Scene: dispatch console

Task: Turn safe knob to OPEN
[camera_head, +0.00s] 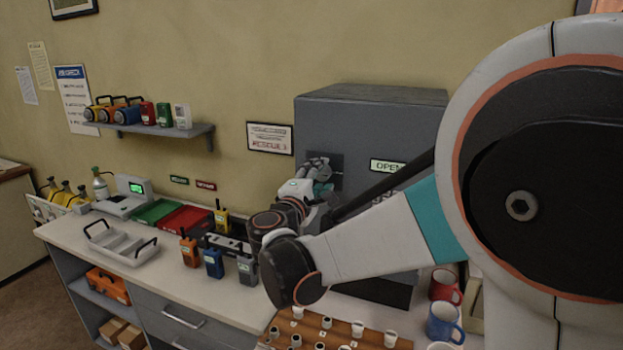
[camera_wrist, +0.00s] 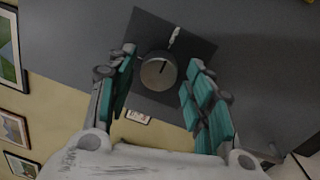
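The grey safe (camera_head: 370,125) stands on the counter behind my arm, with a green and white OPEN label (camera_head: 387,166) on its front. In the wrist view the round metal knob (camera_wrist: 157,75) sits on a dark square plate (camera_wrist: 195,42). The knob has a dark pointer line, and a small pale mark lies beyond it on the plate. My gripper (camera_wrist: 162,62) is open, with its teal-padded fingers on either side of the knob and gaps showing on both sides. In the head view my gripper (camera_head: 318,178) is at the safe front and hides the knob.
Radios (camera_head: 213,262) stand on the counter left of my arm, near red (camera_head: 187,219) and green trays. A wooden board with several pale pegs (camera_head: 357,328) lies in front. Mugs (camera_head: 444,322) stand at right under my arm. A wall shelf (camera_head: 160,130) is at left.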

